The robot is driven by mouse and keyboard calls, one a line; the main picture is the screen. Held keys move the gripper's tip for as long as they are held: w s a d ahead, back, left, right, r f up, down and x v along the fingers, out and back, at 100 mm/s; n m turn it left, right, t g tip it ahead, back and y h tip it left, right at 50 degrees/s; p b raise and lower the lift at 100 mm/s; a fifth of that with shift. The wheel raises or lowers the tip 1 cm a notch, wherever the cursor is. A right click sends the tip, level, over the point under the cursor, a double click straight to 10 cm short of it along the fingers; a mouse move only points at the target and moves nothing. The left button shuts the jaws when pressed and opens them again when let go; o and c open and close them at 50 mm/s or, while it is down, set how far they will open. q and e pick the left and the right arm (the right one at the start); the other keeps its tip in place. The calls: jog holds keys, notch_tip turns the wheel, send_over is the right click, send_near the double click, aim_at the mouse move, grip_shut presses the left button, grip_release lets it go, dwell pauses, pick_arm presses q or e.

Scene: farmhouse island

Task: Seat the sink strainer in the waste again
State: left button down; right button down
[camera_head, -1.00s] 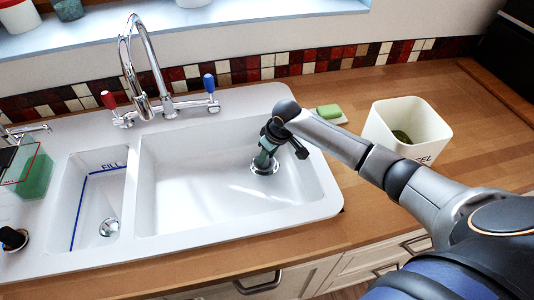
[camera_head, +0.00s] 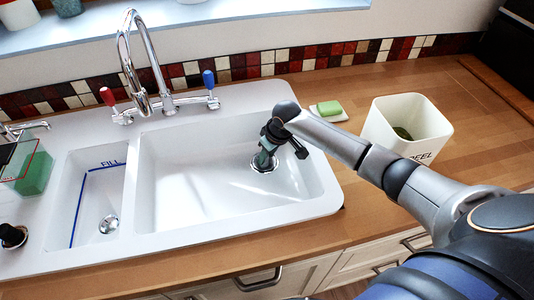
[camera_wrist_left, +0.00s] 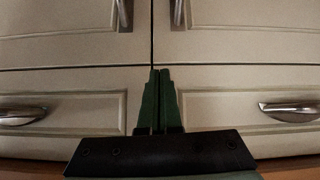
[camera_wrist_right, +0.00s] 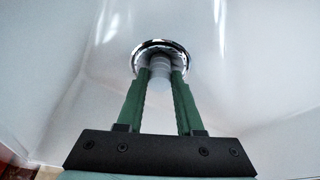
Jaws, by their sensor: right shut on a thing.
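My right gripper (camera_head: 264,158) points down into the large white basin (camera_head: 180,195) of the sink, just over its round chrome waste (camera_head: 263,168). In the right wrist view, the gripper (camera_wrist_right: 160,78) is shut on the grey post of the strainer (camera_wrist_right: 160,66). A chrome ring (camera_wrist_right: 160,43) surrounds the post's far end. I cannot tell whether the strainer's rim lies in the waste or slightly above it. My left gripper (camera_wrist_left: 158,100) is shut and empty before the cabinet fronts, and is not in the head view.
A chrome tap (camera_head: 150,70) with red and blue handles stands behind the sink. The small basin (camera_head: 95,200) has its own drain (camera_head: 108,224). Green soap (camera_head: 329,108) and a white bin (camera_head: 405,130) stand right of the sink. Wooden worktop (camera_head: 300,235) is clear in front.

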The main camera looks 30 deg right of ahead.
jog(key=shift+c, duration=2.4)
grip_release()
jog(key=v, duration=1.2)
jog(key=shift+r+p, duration=0.25)
jog(key=shift+p, duration=0.05)
jog(key=shift+s+f, duration=0.1)
jog(key=shift+s, duration=0.05)
